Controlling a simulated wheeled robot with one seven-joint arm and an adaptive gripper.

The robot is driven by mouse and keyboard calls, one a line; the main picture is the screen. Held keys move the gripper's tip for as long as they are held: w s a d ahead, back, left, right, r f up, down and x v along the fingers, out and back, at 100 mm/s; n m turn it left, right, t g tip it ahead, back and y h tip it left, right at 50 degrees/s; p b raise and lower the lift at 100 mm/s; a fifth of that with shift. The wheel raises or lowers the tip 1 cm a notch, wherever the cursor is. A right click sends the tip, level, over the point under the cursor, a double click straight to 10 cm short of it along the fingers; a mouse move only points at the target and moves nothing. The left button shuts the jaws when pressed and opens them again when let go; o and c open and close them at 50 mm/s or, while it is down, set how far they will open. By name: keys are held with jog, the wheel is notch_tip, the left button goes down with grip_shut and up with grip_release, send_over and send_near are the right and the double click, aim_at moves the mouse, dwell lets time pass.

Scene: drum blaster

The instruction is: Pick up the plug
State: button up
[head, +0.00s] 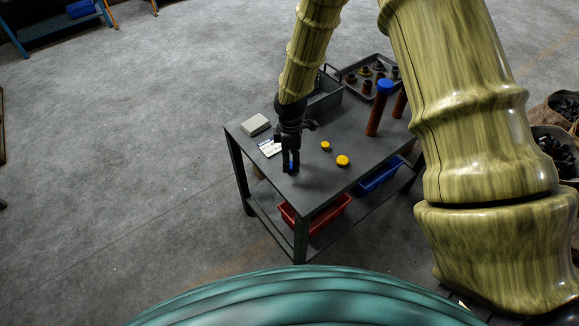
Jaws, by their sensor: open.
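My gripper (290,169) points down over the near-left part of the dark table (313,191), with its jaws open. A small blue piece (291,166), possibly the plug, shows between the fingertips. It is largely hidden by the fingers, and I cannot tell whether they touch it. Two yellow round pieces lie on the table to the right of my gripper: a smaller one (326,146) and a larger one (343,161).
A red tube with a blue cap (385,87) stands upright at the right, beside another red tube (400,103). A tray (347,71) of small parts is at the back. A grey box (256,124) and a white card (270,148) lie left of my gripper. Red (316,222) and blue bins (378,180) sit below.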

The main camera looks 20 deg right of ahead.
jog(key=shift+w+f+p, duration=0.2)
jog(key=shift+f+p, duration=0.15)
jog(key=shift+f, duration=0.45)
jog(key=shift+w+f+p, duration=0.2)
jog(key=shift+f+p, duration=0.1)
jog(key=shift+f, duration=1.4)
jog(key=c, duration=1)
